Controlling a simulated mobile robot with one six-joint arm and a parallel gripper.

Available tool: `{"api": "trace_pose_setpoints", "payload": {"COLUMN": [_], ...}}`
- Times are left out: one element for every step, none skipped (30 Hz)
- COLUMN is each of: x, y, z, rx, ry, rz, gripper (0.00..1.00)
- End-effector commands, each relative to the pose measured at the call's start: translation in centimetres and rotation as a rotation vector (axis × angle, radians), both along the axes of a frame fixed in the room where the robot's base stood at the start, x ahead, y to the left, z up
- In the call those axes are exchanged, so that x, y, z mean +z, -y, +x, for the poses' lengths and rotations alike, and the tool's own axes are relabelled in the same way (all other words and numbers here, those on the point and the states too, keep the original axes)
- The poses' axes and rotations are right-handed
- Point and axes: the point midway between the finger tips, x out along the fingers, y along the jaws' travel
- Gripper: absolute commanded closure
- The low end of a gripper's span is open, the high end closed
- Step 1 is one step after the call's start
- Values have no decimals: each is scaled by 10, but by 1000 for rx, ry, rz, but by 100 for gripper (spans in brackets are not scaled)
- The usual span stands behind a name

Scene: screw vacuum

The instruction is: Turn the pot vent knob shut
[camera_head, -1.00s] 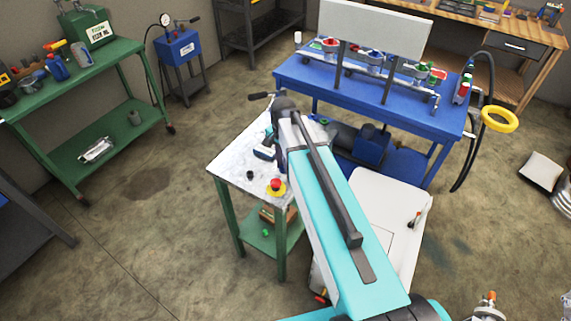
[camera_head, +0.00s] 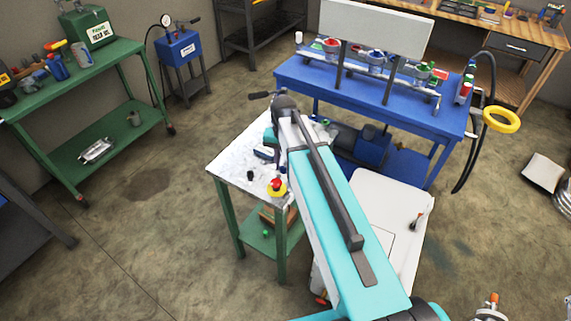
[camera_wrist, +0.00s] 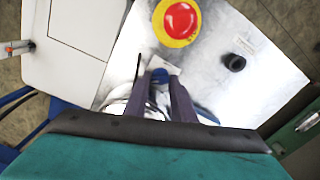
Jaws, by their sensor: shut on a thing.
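In the wrist view a small blue knob (camera_wrist: 160,75) shows between the tips of my gripper (camera_wrist: 160,82). Both dark fingers are shut on it. I take it for the pot vent knob, but the fingers hide most of it. Pale, shiny parts show below and beside the fingers, and I cannot tell their shape. In the head view my arm reaches over the small metal-topped table (camera_head: 235,170) and hides the knob and most of the pot.
A red stop button on a yellow base (camera_wrist: 181,20) and a black round knob (camera_wrist: 234,62) are on the same tabletop, close to my gripper. A blue bench (camera_head: 330,88) with valves and pipes stands behind. The floor to the left is open.

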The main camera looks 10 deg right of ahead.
Motion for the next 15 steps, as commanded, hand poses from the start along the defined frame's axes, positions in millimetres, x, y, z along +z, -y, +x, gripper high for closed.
{"api": "trace_pose_setpoints", "payload": {"x": [-1,-1,-1,-1,-1,-1,-1,-1,-1,-1,-1,-1,-1,-1,-1], "y": [-1,-1,-1,-1,-1,-1,-1,-1,-1,-1,-1,-1,-1,-1,-1], "z": [-3,-3,-3,-3,-3,-3,-3,-3,-3,-3,-3,-3,-3,-3,-3], "rx": [9,12,14,16,16,17,16,16,16,16,16,16,15,15,15], "ry": [-9,-9,-9,-9,-9,-9,-9,-9,-9,-9,-9,-9,-9,-10,-9], "rz": [3,3,3,3,3,3,3,3,3,3,3,3,3,3,3], "gripper": [99,99,99,99,99,99,99,99,99,99,99,99,99,72,65]}}
